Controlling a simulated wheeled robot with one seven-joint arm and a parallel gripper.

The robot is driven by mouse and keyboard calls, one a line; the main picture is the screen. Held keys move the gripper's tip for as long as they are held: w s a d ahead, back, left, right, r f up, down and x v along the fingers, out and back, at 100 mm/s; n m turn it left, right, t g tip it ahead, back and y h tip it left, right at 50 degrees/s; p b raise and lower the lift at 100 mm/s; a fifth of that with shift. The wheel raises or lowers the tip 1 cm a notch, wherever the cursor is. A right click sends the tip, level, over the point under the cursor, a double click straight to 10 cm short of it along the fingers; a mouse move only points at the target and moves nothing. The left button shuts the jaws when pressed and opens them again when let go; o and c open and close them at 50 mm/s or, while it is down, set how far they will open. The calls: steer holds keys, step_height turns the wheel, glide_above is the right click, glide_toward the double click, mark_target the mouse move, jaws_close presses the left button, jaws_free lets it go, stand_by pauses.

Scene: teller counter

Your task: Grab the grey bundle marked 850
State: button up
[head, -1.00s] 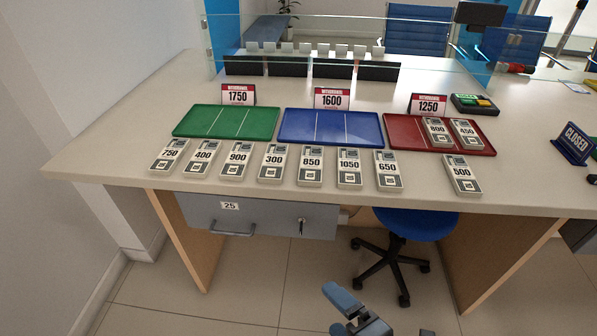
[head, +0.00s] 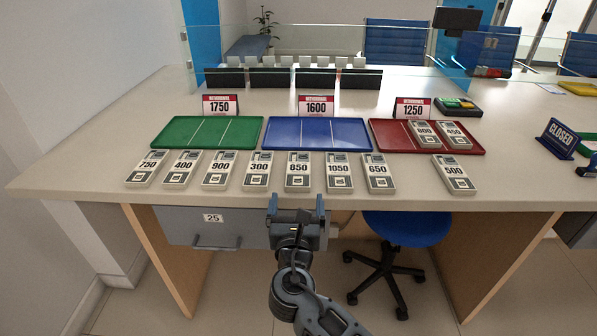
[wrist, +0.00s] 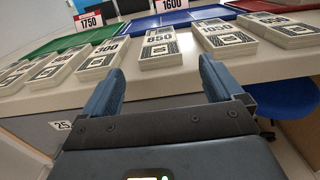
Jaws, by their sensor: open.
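The grey bundle marked 850 (head: 298,171) lies flat on the counter near its front edge, between the 300 bundle (head: 258,171) and the 1050 bundle (head: 339,172). In the wrist view the 850 bundle (wrist: 159,46) shows ahead, between the fingers' lines. My gripper (head: 295,203) is open and empty, just in front of the counter edge and short of the 850 bundle. Its two blue-grey fingers (wrist: 158,85) point toward the counter, apart from any bundle.
Bundles 750, 400, 900 and 650 (head: 378,172) share the row; 500 (head: 455,174) lies further right. Behind are a green tray (head: 190,146), a blue tray (head: 290,148) and a red tray (head: 390,147) holding 800 and 450. A drawer (head: 180,226) and blue stool (head: 403,230) are below.

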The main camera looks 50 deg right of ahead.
mark_target(298, 179)
steer(key=x, duration=0.8)
steer(key=shift+w+d, duration=0.15)
steer(key=shift+d, duration=0.05)
steer(key=c, duration=1.1)
steer(key=shift+r, duration=0.15)
